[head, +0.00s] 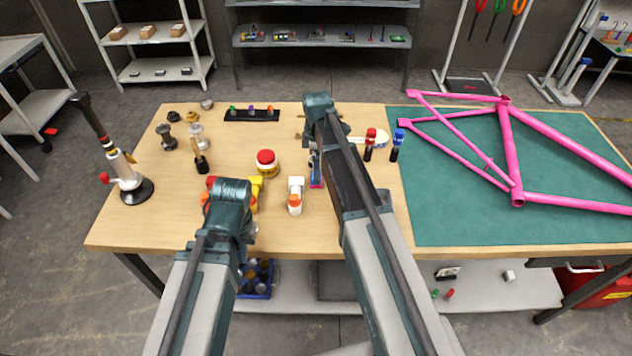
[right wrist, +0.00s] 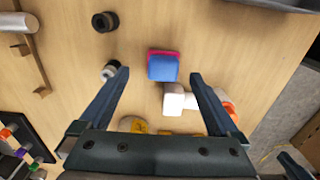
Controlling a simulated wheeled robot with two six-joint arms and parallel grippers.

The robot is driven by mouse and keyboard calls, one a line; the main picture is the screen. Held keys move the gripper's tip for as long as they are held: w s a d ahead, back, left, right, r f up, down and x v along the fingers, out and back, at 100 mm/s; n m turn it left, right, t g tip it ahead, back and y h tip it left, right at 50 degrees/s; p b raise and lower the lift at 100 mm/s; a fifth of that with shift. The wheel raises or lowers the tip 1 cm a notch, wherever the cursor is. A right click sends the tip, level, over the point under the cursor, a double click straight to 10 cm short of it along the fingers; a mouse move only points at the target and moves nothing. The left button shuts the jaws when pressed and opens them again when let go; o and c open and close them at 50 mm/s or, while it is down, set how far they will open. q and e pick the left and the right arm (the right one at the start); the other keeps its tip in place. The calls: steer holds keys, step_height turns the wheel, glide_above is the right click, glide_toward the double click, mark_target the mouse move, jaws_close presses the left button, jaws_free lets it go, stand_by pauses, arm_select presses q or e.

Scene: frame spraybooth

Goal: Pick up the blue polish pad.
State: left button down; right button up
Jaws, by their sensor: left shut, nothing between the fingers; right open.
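The blue polish pad (right wrist: 162,67) lies on the wooden bench, a blue block with a magenta layer along one edge. In the head view a sliver of the pad (head: 316,183) shows beside my right arm, which hides most of it. My right gripper (right wrist: 157,78) is open and empty, its fingertips apart on either side of the pad in the right wrist view; the height gap is hard to tell. My left gripper (head: 248,230) is shut and empty near the bench's front edge, partly hidden by its own arm.
Red and blue capped bottles (head: 370,145) stand to the right. A pink bicycle frame (head: 510,150) lies on the green mat (head: 450,220).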

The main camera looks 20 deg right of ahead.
steer(key=f+b, duration=0.4)
steer(key=shift+s+a+f, duration=0.15)
steer(key=shift+s+f, duration=0.05)
steer(key=shift+f, duration=0.1)
steer(key=shift+r, duration=0.1)
jaws_close()
step_height(320, 180, up, 10)
steer(key=p, duration=1)
